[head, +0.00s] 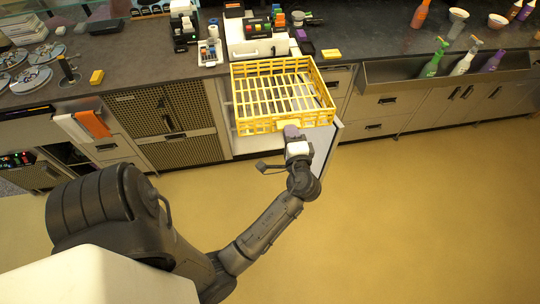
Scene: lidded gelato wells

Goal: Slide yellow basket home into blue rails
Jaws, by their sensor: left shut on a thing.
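The yellow basket (283,127), an open lattice tray, sticks out over the floor from an open white cabinet bay (226,100) under the counter. It looks roughly level. Its back end lies near the counter's front edge. My left gripper (292,133) is at the middle of the basket's front wall, shut on it, with my arm reaching up from the lower left. The fingertips are small and partly hidden by the wrist. I cannot make out the blue rails; the basket covers most of the bay. My right gripper is out of view.
An open light-coloured door or panel (325,152) stands right of the bay, close to my wrist. A white machine (257,45) with coloured bottles sits on the counter (130,58) above. A bottle trough (400,72) hangs at right. The floor (400,210) is clear.

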